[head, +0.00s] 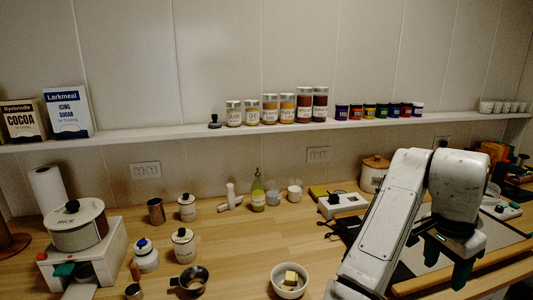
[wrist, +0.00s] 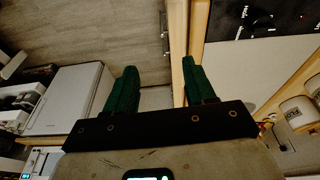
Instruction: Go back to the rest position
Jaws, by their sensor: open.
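My gripper (head: 448,265) hangs below my white arm at the right side of the head view, over the right end of the wooden counter (head: 225,265). Its dark green fingers point downward. In the wrist view the two green fingers of my gripper (wrist: 158,68) stand well apart, with nothing between them. Below them show a wooden edge and the grey floor (wrist: 90,28). My arm hides part of the counter behind it.
A white bowl (head: 290,281) with yellow pieces and a dark saucepan (head: 193,281) stand left of my arm. Jars (head: 304,104) line the wall shelf (head: 190,130). Bare counter lies mid-left.

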